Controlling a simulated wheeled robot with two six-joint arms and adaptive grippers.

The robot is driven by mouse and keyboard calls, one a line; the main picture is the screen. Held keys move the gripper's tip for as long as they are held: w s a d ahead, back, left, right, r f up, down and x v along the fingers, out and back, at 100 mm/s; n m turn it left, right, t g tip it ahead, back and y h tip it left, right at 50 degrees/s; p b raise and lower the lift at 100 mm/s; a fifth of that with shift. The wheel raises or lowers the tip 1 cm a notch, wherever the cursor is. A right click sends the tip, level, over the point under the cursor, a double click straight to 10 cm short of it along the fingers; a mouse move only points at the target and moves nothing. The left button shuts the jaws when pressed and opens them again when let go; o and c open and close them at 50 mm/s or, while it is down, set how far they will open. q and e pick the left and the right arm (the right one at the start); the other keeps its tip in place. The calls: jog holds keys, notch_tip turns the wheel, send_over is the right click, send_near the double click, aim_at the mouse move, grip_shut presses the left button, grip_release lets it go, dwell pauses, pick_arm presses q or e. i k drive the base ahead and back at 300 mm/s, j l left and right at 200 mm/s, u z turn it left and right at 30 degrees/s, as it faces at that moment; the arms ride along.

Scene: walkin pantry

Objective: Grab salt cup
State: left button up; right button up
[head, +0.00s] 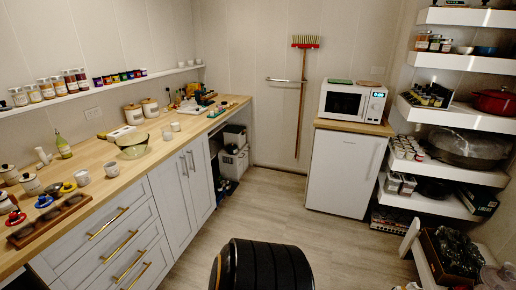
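No cup in the head view carries a readable salt label, so I cannot tell which is the salt cup. Two white cups (82,178) and (111,169) stand on the left wooden counter. Near them are small red (15,217), blue (43,201) and yellow (67,187) items behind a dark wooden tray (50,219) with hollows. White lidded jars (31,184) stand at the counter's left end. Smaller pale cups (175,127) stand farther along. Neither of my grippers is in view.
A glass bowl (133,150) and an oil bottle (62,146) stand on the counter (140,172). Drawers and cabinets are below. A microwave (352,101) sits over a white fridge (343,174). Loaded shelves (460,115) line the right. The middle floor (285,210) is clear.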

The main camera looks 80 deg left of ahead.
aim_at(111, 169)
jog(key=u, duration=4.05)
jog(key=i+l+u, duration=0.1)
jog(key=l, duration=0.2)
jog(key=i+l, duration=0.2)
jog(key=l, duration=0.15)
jog(key=i+l+u, duration=0.15)
jog(key=l, duration=0.2)
jog(key=i+l, duration=0.15)
jog(key=l, duration=0.2)
jog(key=j+u, duration=0.05)
